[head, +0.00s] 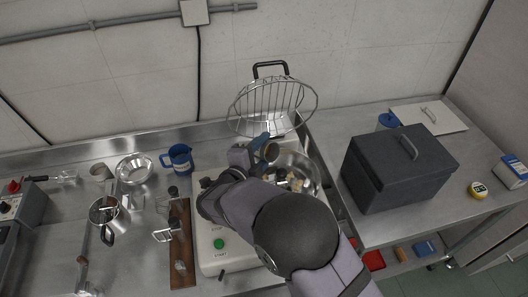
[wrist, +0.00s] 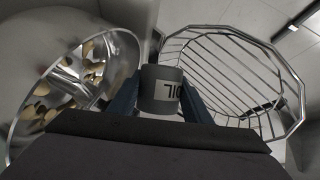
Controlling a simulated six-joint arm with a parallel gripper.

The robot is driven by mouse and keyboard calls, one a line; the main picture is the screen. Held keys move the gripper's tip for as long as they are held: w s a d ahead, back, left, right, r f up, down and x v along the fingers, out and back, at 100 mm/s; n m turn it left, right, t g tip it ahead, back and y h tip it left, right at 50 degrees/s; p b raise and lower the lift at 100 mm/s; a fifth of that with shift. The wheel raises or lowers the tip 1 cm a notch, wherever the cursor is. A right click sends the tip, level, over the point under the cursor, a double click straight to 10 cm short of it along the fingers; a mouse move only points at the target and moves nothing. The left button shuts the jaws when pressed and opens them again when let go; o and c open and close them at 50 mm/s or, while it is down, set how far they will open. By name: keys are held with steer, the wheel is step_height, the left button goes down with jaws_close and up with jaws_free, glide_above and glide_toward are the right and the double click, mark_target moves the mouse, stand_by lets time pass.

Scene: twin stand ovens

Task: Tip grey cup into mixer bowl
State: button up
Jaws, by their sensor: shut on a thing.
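The grey cup (wrist: 161,88) carries a white label with dark letters, upside down in the wrist view. My gripper (wrist: 160,100) is shut on it, one dark blue finger on each side. In the head view the cup (head: 271,152) is at my gripper (head: 261,149), over the back left rim of the mixer bowl (head: 309,164). I cannot tell how far the cup is tilted or what it holds. The shiny metal bowl (wrist: 122,48) holds pale yellow pieces and is partly hidden by my arm in the head view.
The wire guard (head: 240,107) stands raised behind the bowl; it is close to the cup's right in the wrist view (wrist: 283,62). A blue jug (head: 180,158), a metal bowl (head: 134,168) and a brown board (head: 183,262) are left. A dark box (head: 398,172) stands right.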

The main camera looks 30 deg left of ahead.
mark_target(274, 143)
steer(key=shift+d+r+m+t+y+b, duration=0.15)
steer(key=shift+m+b, duration=0.3)
steer(key=shift+b, duration=0.7)
steer(key=shift+f+m+t+y+b, duration=0.2)
steer(key=shift+m+b, duration=0.25)
steer(key=shift+b, duration=0.65)
steer(key=shift+s+d+r+m+t+y+b, duration=0.1)
steer(key=shift+d+r+m+t+y+b, duration=0.2)
steer(key=shift+b, duration=0.9)
steer(key=shift+a+r+m+t+h+b, duration=0.1)
steer(key=shift+m+b, duration=0.3)
steer(key=shift+b, duration=0.8)
steer(key=shift+s+d+r+m+t+y+b, duration=0.2)
steer(key=shift+m+b, duration=0.55)
steer(key=shift+b, duration=1.55)
steer(key=shift+w+d+r+m+t+y+b, duration=0.15)
steer(key=shift+d+m+t+b, duration=0.4)
steer(key=shift+b, duration=1.75)
steer(key=shift+s+d+r+m+t+y+b, duration=0.15)
steer(key=shift+m+b, duration=0.75)
steer(key=shift+b, duration=1.4)
steer(key=shift+r+b, duration=0.2)
steer(key=shift+b, duration=0.5)
steer(key=shift+r+p, duration=0.1)
steer(key=shift+p, duration=0.25)
